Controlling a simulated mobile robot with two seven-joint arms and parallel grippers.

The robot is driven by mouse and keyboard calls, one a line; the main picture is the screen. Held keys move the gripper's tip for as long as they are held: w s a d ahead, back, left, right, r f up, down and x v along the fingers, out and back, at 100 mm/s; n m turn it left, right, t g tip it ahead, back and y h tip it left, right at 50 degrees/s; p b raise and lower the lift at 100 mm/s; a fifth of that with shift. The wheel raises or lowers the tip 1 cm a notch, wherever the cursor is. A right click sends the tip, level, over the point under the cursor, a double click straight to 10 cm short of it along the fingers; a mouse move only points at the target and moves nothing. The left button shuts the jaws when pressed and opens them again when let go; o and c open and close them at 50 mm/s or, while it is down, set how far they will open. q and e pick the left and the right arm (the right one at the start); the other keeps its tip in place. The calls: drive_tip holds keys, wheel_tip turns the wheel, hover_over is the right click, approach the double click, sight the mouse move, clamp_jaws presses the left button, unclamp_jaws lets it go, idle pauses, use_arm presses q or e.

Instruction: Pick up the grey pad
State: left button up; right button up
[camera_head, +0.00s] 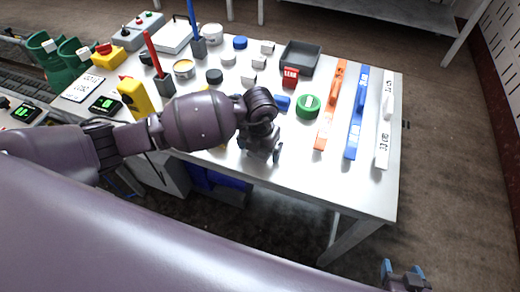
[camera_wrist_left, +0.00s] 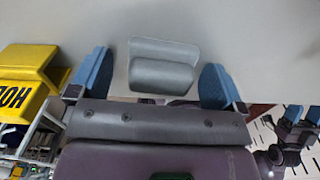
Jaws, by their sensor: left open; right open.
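The grey pad (camera_wrist_left: 162,72) lies on the pale table top in the left wrist view. It is a small grey block with a rounded front and a flatter back part. My left gripper (camera_wrist_left: 157,60) is open, with one blue-padded finger on each side of the pad and a visible gap on both sides. In the head view my left gripper (camera_head: 263,153) is low over the front part of the table, and it hides the pad there. My right gripper (camera_head: 403,272) is open and empty, off the table at the lower right.
A yellow block with black letters (camera_wrist_left: 25,80) is close to the left finger. On the table are a green roll (camera_head: 308,105), a red block (camera_head: 290,78), a dark tray (camera_head: 301,58), and orange (camera_head: 331,105) and blue (camera_head: 357,115) bars. The front right table area is clear.

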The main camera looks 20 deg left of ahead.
use_arm(q)
drive_tip(key=shift+c, duration=0.4)
drive_tip(key=c, duration=0.9)
drive_tip(key=shift+c, duration=0.2)
drive_tip(key=shift+r, duration=0.3)
wheel_tip(320, 180, up, 19)
drive_tip(key=p, duration=0.2)
drive_tip(key=shift+r, duration=0.2)
use_arm(e)
drive_tip(key=r, duration=0.1)
drive_tip(key=w+r, duration=0.1)
drive_tip(key=shift+r, duration=0.3)
